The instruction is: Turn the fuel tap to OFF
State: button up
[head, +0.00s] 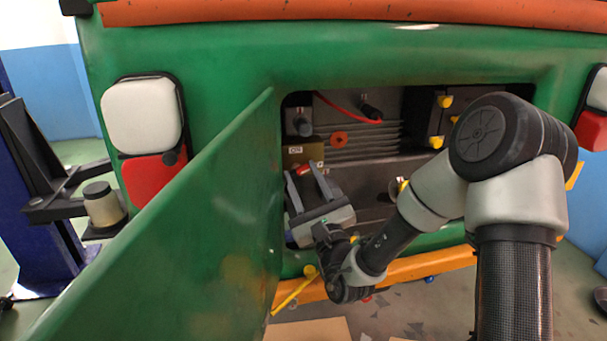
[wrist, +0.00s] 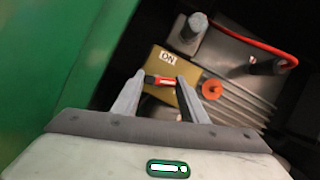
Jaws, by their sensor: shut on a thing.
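The fuel tap (wrist: 160,81) is a small red lever with a pale mark, in front of a brass-coloured plate (wrist: 189,101) labelled "ON" in the wrist view. The lever lies crosswise in the wrist picture, below the "ON" label. My gripper (wrist: 161,80) is shut on it, one finger at each end. In the head view the red tap (head: 303,170) shows at the tips of my gripper (head: 306,174), inside the open bay of the green vehicle. No "OFF" label can be read, and the tap's lower part is hidden.
An open green door (head: 185,225) stands close to the left of my gripper. A finned grey engine block with an orange-red round cap (head: 338,139), a red cable (head: 340,106) and yellow caps (head: 437,142) lie inside the bay.

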jog(key=shift+m+t+h+p, duration=0.55)
jog(key=shift+m+h, duration=0.35)
jog(key=shift+m, duration=0.7)
jog(key=shift+f, duration=0.1)
jog(key=o, duration=1)
jog(key=shift+a, duration=0.1)
jog(key=shift+o, duration=0.2)
jog(key=shift+s, duration=0.1)
